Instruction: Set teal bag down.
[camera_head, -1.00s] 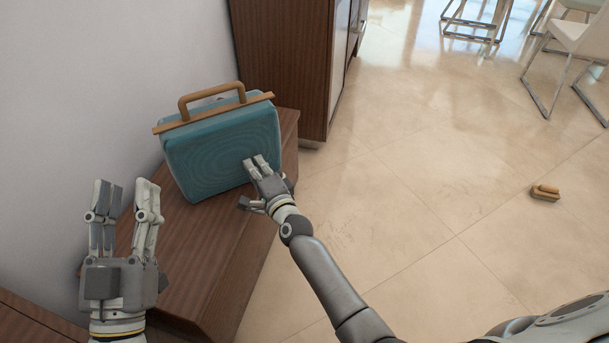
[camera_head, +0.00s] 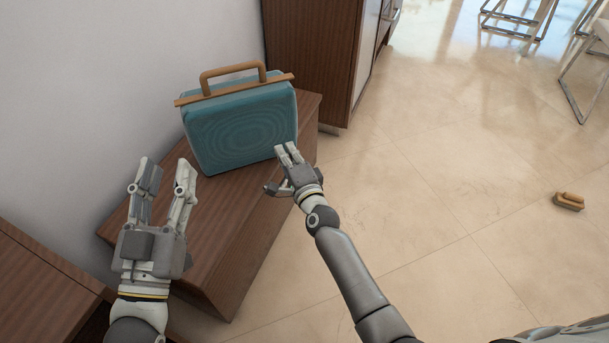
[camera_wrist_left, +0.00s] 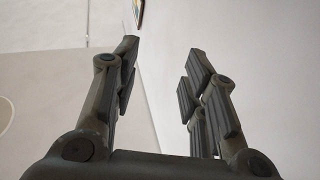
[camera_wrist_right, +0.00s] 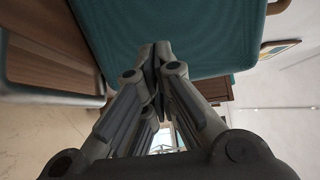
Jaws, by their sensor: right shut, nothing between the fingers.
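The teal bag (camera_head: 238,127) stands upright on a low brown wooden bench (camera_head: 222,245) against the wall, with its tan handle (camera_head: 232,73) on top. The bag also fills the upper part of the right wrist view (camera_wrist_right: 205,30). My right gripper (camera_head: 288,150) is shut and empty, close to the bag's lower right front. My left gripper (camera_head: 166,172) is open and empty above the near part of the bench, left of and nearer than the bag.
A tall brown cabinet (camera_head: 312,60) stands behind the bench. Another wooden surface (camera_head: 40,290) is at the lower left. A small tan object (camera_head: 569,201) lies on the open tiled floor at right. Metal-framed chairs (camera_head: 588,80) are at the far right.

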